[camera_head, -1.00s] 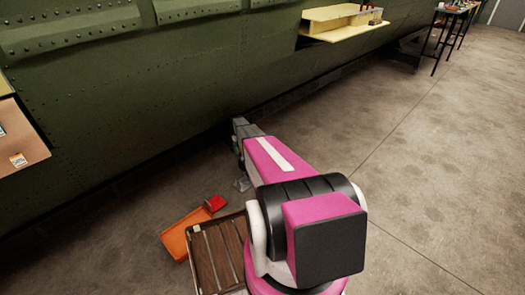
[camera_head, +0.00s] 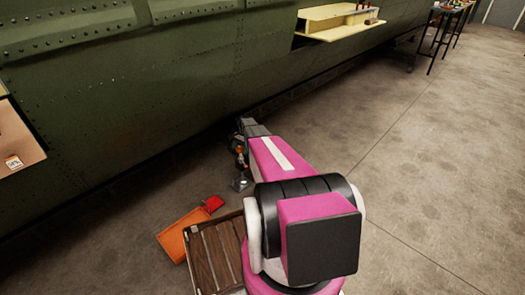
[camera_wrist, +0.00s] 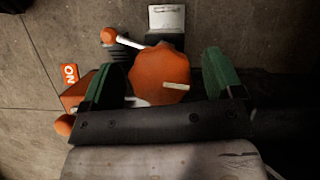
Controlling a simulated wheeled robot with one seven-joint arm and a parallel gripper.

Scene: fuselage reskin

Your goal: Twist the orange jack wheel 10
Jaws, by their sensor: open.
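The orange jack wheel (camera_wrist: 152,78) is a faceted knob in the middle of the wrist view, with a pale bar across its face. My gripper (camera_wrist: 160,66) is open, with one green finger left of the wheel and one right of it. A gap shows on the right; I cannot tell whether the left finger touches. A pale lever with an orange ball end (camera_wrist: 107,35) reaches out behind the wheel. In the head view a small orange-topped part (camera_head: 240,151) shows beside my arm's far end; the fingers are mostly hidden there.
A white label plate (camera_wrist: 167,18) and an orange tag (camera_wrist: 69,74) lie close to the wheel. The green fuselage (camera_head: 130,100) stands close beyond my arm. Floor to the right is clear.

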